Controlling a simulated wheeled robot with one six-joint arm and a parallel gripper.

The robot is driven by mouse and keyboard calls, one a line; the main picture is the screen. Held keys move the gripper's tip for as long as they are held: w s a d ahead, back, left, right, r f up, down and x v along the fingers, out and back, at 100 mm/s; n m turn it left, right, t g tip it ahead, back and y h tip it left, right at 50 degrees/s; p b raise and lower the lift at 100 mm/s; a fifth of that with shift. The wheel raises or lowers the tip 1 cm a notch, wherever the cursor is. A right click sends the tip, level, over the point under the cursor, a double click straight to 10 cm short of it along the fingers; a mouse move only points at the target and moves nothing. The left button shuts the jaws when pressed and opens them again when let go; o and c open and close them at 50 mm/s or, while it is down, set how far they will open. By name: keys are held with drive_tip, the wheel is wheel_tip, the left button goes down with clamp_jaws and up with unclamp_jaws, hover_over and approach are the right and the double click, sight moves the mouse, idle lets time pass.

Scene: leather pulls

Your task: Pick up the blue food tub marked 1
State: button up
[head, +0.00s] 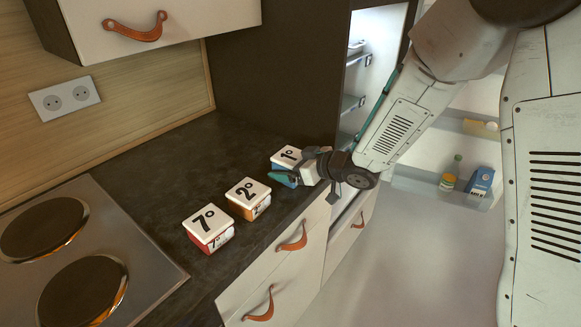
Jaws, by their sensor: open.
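The blue food tub marked 1 (287,156) stands on the dark countertop near its right end, with a white lid that reads 1°. My gripper (280,180) is at the tub, coming from the right, and its open teal fingers cover the lower front of it. I cannot tell whether the fingers touch the tub or lie around it. An orange tub marked 2 (247,191) and a red tub marked 7 (208,222) stand in a row to the left along the counter.
A hob with dark plates (150,262) is at the left of the counter (160,165). Drawers with leather pulls (292,238) lie below the front edge. An open fridge (360,85) stands behind my arm, its door shelf holding a blue carton (481,182). A wall cabinet (185,20) hangs above.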

drive_tip(key=c, duration=1.3)
drive_tip(key=shift+o, duration=0.2)
drive_tip(key=shift+r, duration=0.1)
